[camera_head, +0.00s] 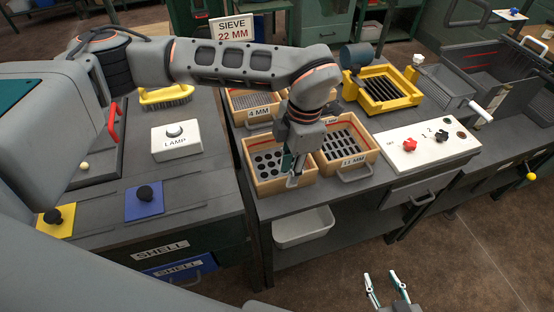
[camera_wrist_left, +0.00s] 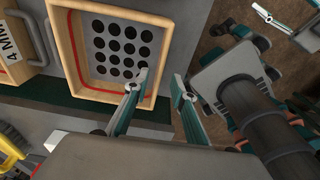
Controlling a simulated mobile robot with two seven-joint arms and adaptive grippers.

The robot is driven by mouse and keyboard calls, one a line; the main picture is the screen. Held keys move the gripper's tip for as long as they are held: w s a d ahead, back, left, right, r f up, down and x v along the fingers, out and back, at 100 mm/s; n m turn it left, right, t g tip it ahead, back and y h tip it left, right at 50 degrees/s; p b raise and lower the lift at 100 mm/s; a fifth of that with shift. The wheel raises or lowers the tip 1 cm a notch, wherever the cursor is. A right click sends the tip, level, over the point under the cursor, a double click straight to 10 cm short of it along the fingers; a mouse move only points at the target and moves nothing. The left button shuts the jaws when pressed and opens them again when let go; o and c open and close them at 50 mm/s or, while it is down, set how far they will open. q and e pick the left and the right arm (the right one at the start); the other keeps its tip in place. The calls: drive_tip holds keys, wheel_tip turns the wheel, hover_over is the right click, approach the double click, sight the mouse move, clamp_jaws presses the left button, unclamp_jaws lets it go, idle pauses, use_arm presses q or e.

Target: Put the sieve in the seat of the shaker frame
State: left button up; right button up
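A wooden-framed sieve with large round holes (camera_head: 262,187) sits at the front left of the middle bench; its size label is not visible. It also shows in the left wrist view (camera_wrist_left: 68,50). My left gripper (camera_head: 292,178) is over this sieve's right part. In the left wrist view the left gripper (camera_wrist_left: 160,82) is open, one fingertip on each side of the sieve's wall; contact is unclear. The yellow shaker frame (camera_head: 409,101), with dark bars inside, stands further back right. My right gripper (camera_head: 387,290) is open and empty at the bottom.
A sign (camera_head: 231,35) reads "SIEVE 22 MM". Other sieves, marked 4 MM (camera_head: 258,113) and 11 MM (camera_head: 353,161), sit close by. A white control panel (camera_head: 425,148) with knobs is at right. A lamp box (camera_head: 177,141) and brush (camera_head: 166,97) are on the left bench.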

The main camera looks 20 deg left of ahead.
sight(287, 189)
use_arm(q)
drive_tip(key=shift+a+f, duration=0.15)
drive_tip(key=shift+f, duration=1.55)
drive_tip(key=shift+f, duration=0.25)
drive_tip(key=shift+c, duration=0.4)
clamp_jaws()
